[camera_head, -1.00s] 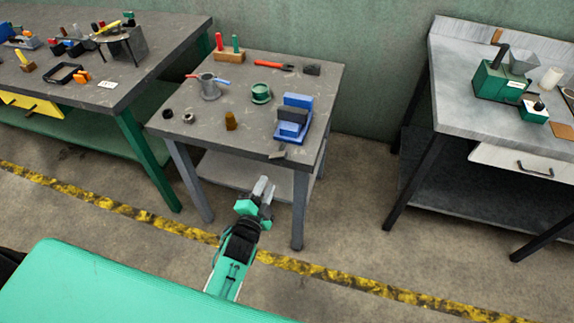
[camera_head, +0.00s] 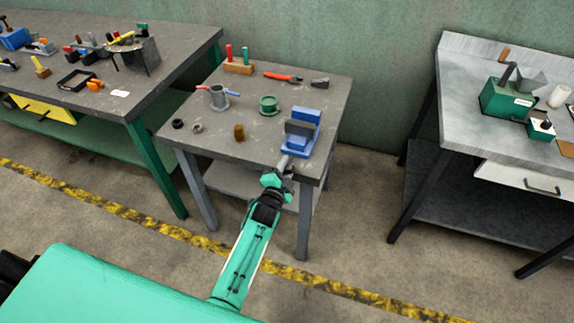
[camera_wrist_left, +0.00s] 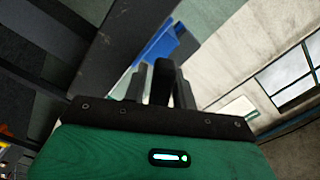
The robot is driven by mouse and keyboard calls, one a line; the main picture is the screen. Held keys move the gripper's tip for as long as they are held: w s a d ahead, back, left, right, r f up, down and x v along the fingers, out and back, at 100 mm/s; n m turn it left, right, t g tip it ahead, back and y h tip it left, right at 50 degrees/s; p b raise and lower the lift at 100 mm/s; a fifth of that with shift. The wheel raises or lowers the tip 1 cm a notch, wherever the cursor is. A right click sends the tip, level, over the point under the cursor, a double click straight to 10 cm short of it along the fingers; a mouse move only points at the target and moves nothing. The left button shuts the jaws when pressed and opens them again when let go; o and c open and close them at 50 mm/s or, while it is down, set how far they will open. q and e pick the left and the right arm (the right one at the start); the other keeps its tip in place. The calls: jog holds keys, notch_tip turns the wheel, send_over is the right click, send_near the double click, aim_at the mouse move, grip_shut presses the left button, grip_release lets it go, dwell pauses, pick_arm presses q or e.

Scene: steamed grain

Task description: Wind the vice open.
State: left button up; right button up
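The blue vice (camera_head: 303,133) with a dark grey jaw block stands at the front right of the middle table. My left gripper (camera_head: 283,165) is at the table's front edge, just in front of and below the vice. Its fingertips overlap the place where the vice's handle showed, so I cannot tell whether they touch it. In the left wrist view the blue of the vice (camera_wrist_left: 160,45) shows just beyond the gripper's fingers (camera_wrist_left: 162,85). A dark upright bar stands between the grey finger parts; I cannot tell whether it is gripped. My right gripper is out of view.
The middle table (camera_head: 208,143) also bears a green round part (camera_head: 268,105), a grey mug-like holder (camera_head: 219,98), a brass-coloured piece (camera_head: 239,132) and red-handled pliers (camera_head: 283,77). A grey bench (camera_head: 460,110) stands right, across a floor gap. Another bench (camera_head: 150,95) stands close at left.

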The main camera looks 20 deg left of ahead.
pick_arm(q)
jog(key=shift+w, duration=0.25)
grip_shut()
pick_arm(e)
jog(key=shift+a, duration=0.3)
pick_arm(q)
jog(key=shift+n, duration=0.4)
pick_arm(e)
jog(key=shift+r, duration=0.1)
